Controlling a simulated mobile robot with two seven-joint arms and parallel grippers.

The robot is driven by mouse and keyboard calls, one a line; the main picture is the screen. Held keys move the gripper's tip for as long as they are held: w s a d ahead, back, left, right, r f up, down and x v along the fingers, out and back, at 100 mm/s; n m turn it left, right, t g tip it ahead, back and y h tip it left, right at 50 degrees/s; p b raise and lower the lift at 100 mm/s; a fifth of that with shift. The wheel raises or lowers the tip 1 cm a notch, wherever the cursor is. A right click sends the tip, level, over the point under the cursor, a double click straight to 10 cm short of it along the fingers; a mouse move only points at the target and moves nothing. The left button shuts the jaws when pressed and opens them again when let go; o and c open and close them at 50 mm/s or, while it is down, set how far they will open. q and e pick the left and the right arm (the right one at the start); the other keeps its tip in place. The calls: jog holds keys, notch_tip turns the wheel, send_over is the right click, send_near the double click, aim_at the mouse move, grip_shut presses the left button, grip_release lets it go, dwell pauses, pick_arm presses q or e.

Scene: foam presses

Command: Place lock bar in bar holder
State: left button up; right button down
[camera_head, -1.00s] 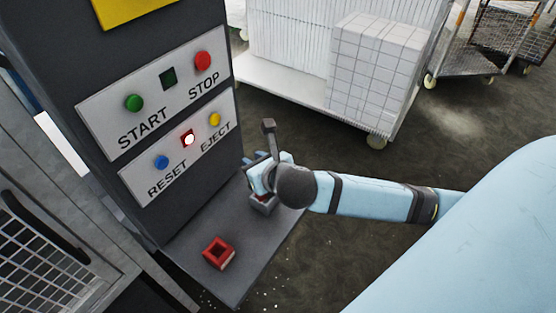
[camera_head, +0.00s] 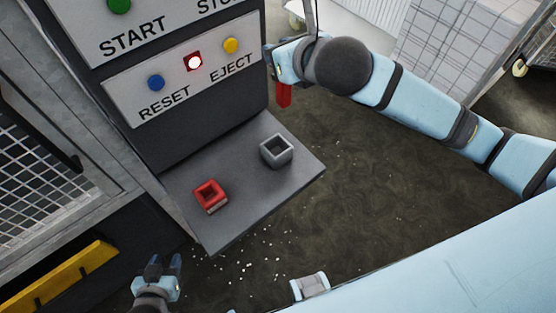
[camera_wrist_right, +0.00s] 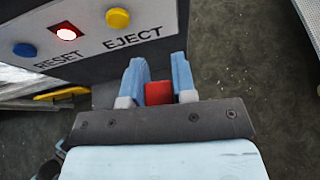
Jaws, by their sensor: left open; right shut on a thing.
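My right gripper (camera_head: 273,66) is shut on the lock bar, whose red end (camera_head: 284,95) hangs below the fingers and whose thin grey shaft (camera_head: 312,15) rises above. The right wrist view shows the red part (camera_wrist_right: 158,93) between the blue fingers (camera_wrist_right: 160,75). The bar is in the air, apart from the shelf. My left gripper (camera_head: 165,264) is open and empty, low at the left below the shelf.
The panel above the shelf has a blue RESET button (camera_head: 156,82), a lit red lamp (camera_head: 194,62) and a yellow EJECT button (camera_head: 231,45). A mesh guard (camera_head: 35,180) stands at left. A white block load (camera_head: 450,40) is behind. Floor right of the shelf is clear.

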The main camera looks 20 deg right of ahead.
notch_tip(320, 180, down, 18)
jog(key=a+n+y+b, duration=0.1)
jog(key=a+b, duration=0.1)
jog(key=shift+s, duration=0.4)
jog(key=c, duration=0.9)
grip_release()
jog(key=shift+f, duration=0.1)
jog(key=v, duration=1.2)
jog(key=shift+r+b, duration=0.3)
